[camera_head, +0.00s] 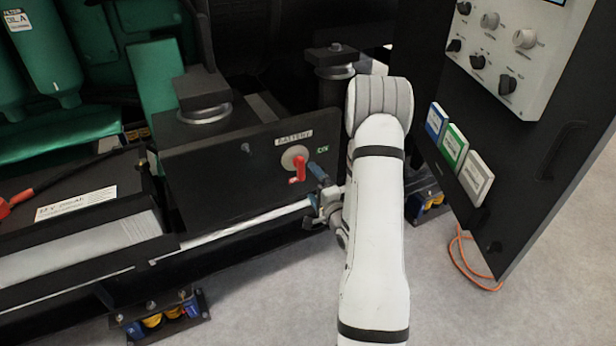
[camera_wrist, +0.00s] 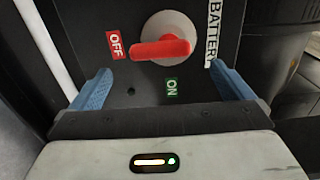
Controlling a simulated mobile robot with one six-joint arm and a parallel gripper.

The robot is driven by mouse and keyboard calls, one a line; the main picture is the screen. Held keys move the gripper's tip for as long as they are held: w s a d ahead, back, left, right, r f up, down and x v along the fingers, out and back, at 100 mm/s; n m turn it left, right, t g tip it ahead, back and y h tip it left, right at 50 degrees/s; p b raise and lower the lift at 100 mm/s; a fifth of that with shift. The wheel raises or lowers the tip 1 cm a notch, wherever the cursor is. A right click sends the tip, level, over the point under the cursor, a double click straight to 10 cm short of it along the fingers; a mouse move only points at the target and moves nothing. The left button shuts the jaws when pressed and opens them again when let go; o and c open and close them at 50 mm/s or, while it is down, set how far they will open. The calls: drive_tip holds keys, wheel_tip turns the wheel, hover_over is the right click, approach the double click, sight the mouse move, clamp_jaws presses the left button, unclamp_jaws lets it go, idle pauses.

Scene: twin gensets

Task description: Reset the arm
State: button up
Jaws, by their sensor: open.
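My gripper (camera_head: 316,190) is open and empty in front of the battery switch panel, to the right of the switch in the head view. In the wrist view its two blue fingers (camera_wrist: 163,88) stand apart below the red switch handle (camera_wrist: 160,49) and do not touch it. The red handle also shows in the head view (camera_head: 299,170), pointing down on its round pale base. In the wrist view it points left, towards the OFF label (camera_wrist: 115,45); the ON label (camera_wrist: 172,87) is below it. My white arm reaches up from the bottom of the head view.
A dark control cabinet (camera_head: 545,150) with knobs and coloured cards stands at the right. A black battery (camera_head: 90,205) and green engine parts (camera_head: 60,60) are at the left. An orange cable (camera_head: 462,265) lies by the cabinet. Grey floor is free in front.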

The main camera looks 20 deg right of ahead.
drive_tip(key=shift+s, duration=1)
drive_tip(key=s+a+r+n+g+h+p, duration=0.1)
drive_tip(key=a+r+n+g+p, duration=0.2)
drive_tip(key=r, duration=0.4)
drive_tip(key=s+a+r+n+g+p, duration=0.1)
drive_tip(key=r+n+g+p, duration=0.15)
drive_tip(key=r+p, duration=0.35)
drive_tip(key=s+a+r+n+g+h+p, duration=0.1)
drive_tip(key=a+r+n+g+p, duration=0.2)
drive_tip(key=r, duration=0.5)
drive_tip(key=s+a+r+n+g+p, duration=0.3)
drive_tip(key=s+r, duration=0.4)
drive_tip(key=s, duration=0.4)
drive_tip(key=s+a+r+n+g+y+p, duration=0.1)
drive_tip(key=s+a+r+n+g+p, duration=0.3)
drive_tip(key=s, duration=0.7)
drive_tip(key=a+r+n+p, duration=0.1)
drive_tip(key=a+r+n, duration=0.1)
drive_tip(key=a+r, duration=0.1)
drive_tip(key=shift+s+a+r, duration=0.25)
drive_tip(key=shift+s+r, duration=0.1)
drive_tip(key=shift+r, duration=0.4)
drive_tip(key=shift+c, duration=0.4)
